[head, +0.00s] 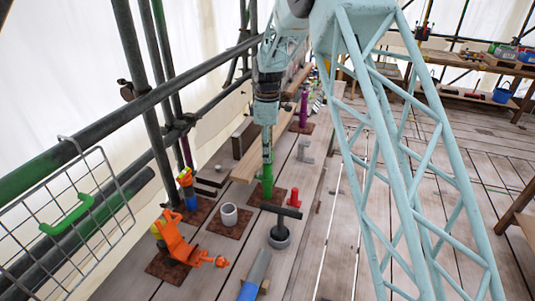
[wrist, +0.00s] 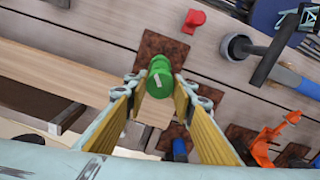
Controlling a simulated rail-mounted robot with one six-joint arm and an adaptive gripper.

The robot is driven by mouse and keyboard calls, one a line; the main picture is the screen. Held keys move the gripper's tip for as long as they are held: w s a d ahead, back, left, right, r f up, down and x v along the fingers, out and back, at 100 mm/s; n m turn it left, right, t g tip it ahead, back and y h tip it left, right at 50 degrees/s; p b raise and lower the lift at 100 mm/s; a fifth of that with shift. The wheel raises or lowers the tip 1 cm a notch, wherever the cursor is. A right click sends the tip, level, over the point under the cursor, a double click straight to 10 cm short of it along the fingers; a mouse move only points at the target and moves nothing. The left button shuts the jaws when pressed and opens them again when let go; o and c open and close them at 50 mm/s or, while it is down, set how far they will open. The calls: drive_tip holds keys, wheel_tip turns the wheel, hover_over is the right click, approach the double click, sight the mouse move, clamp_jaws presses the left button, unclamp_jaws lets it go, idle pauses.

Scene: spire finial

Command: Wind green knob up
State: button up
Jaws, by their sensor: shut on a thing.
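The green knob (head: 267,184) stands upright on a rusty brown plate (head: 259,196) on the plank deck. In the wrist view the green knob (wrist: 160,72) is a rounded cylinder with a pale mark on its top. My gripper (head: 267,160) points straight down over it. In the wrist view the yellow-padded fingers of my gripper (wrist: 159,84) are at both sides of the knob and shut on it. The finger contact is partly hidden in the head view.
A red piece (head: 295,198) and a black-handled grey tool (head: 280,232) are close by on the right. A grey cup (head: 229,215), an orange piece (head: 178,243) and a blue-and-orange piece (head: 187,188) stand to the left. A wooden plank (wrist: 70,84) lies beside the plate. Scaffold tubes (head: 150,100) run along the left.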

drive_tip(key=n, duration=0.6)
idle(0.3)
drive_tip(key=shift+n, duration=0.3)
drive_tip(key=o, duration=0.8)
drive_tip(key=shift+o, duration=0.2)
drive_tip(key=shift+r, duration=0.15)
wheel_tip(320, 180, up, 12)
idle(0.4)
idle(0.4)
